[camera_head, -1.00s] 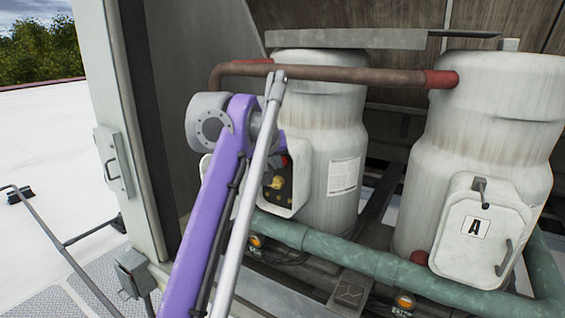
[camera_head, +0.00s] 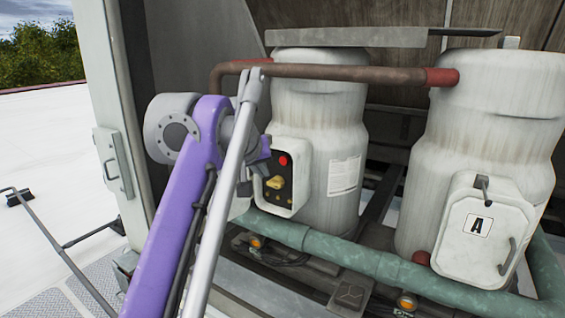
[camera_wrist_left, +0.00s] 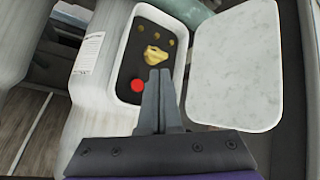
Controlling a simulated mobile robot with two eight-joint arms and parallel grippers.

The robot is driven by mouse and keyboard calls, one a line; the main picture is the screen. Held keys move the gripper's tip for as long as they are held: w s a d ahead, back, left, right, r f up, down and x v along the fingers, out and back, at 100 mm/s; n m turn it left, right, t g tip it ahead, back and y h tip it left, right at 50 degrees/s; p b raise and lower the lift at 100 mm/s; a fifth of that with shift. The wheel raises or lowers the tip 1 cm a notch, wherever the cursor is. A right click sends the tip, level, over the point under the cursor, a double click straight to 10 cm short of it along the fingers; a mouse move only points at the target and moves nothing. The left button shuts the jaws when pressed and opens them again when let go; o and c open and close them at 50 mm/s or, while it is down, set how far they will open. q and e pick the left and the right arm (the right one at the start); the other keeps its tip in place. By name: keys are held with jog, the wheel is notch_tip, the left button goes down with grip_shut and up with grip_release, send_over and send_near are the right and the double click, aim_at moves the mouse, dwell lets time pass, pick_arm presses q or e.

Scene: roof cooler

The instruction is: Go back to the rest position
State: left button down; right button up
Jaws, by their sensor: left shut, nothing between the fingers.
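My left arm, purple and grey, reaches in from the lower left in the head view. My left gripper (camera_head: 260,167) is partly hidden behind its own arm and a grey rod. It is in front of the left tank's open control box (camera_head: 288,196). In the left wrist view the gripper's fingers (camera_wrist_left: 158,78) are together with nothing between them. They point at the box, which holds a yellow knob (camera_wrist_left: 154,55) and a red button (camera_wrist_left: 137,85). The fingertips appear close to the knob; I cannot tell whether they touch. My right gripper is not in view.
A pale cover panel (camera_wrist_left: 234,65) stands beside the box. The right tank (camera_head: 480,140) has a closed box marked A (camera_head: 478,228). A rusty pipe (camera_head: 350,73) crosses above and a green pipe (camera_head: 370,261) below. A door (camera_head: 105,110) stands at left, with open white roof beyond.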

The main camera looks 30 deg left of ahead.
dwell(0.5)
pick_arm(q)
jog(key=s+d+f+m+g, duration=0.1)
jog(key=s+d+f, duration=0.4)
jog(key=f, duration=0.8)
jog(key=s+d+f+m+g+h, duration=0.1)
jog(key=s+d+f+m, duration=0.2)
jog(key=s+f, duration=0.9)
jog(key=s+d+f+m+g+h, duration=0.1)
jog(key=s+d+f, duration=0.6)
jog(key=f, duration=0.8)
jog(key=shift+s+f+m+g, duration=0.25)
jog(key=shift+s+m+g, duration=0.15)
jog(key=shift+s+m, duration=0.5)
